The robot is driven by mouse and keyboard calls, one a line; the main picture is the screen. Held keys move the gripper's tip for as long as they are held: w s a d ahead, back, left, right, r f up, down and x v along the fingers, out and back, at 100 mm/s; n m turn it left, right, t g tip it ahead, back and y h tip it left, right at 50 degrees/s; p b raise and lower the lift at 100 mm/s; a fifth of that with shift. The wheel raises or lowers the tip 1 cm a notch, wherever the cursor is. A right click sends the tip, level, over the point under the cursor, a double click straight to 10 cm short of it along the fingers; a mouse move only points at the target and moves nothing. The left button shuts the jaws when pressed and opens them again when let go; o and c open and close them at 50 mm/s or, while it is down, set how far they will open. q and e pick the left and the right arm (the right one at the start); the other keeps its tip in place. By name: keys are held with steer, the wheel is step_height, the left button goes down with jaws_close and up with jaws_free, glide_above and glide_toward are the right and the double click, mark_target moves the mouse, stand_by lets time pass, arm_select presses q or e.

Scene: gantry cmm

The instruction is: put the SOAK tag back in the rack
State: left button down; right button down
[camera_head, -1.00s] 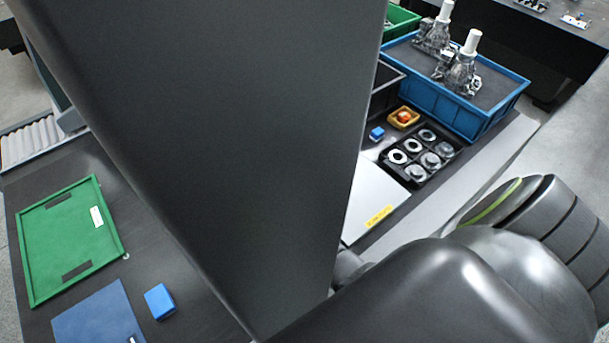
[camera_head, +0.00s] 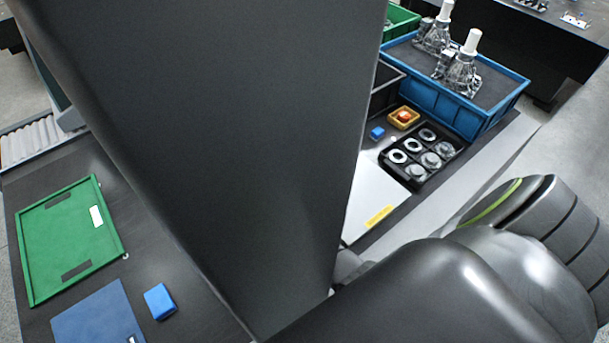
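I cannot make out a SOAK tag or a tag rack in the head view. A white label (camera_head: 97,217) lies at the right side of the green tray (camera_head: 60,245), but I cannot read any word on it. A yellow label (camera_head: 379,216) is on the pale flat panel (camera_head: 372,195); its print is too small to read. Neither gripper shows. My own arm links fill the lower right, and a large dark column hides the middle of the scene.
A blue mat (camera_head: 98,318) and a blue block (camera_head: 160,301) lie on the left dark table.

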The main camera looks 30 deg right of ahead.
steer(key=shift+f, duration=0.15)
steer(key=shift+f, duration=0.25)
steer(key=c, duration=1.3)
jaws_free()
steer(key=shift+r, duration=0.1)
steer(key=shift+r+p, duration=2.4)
steer(key=shift+p, duration=0.5)
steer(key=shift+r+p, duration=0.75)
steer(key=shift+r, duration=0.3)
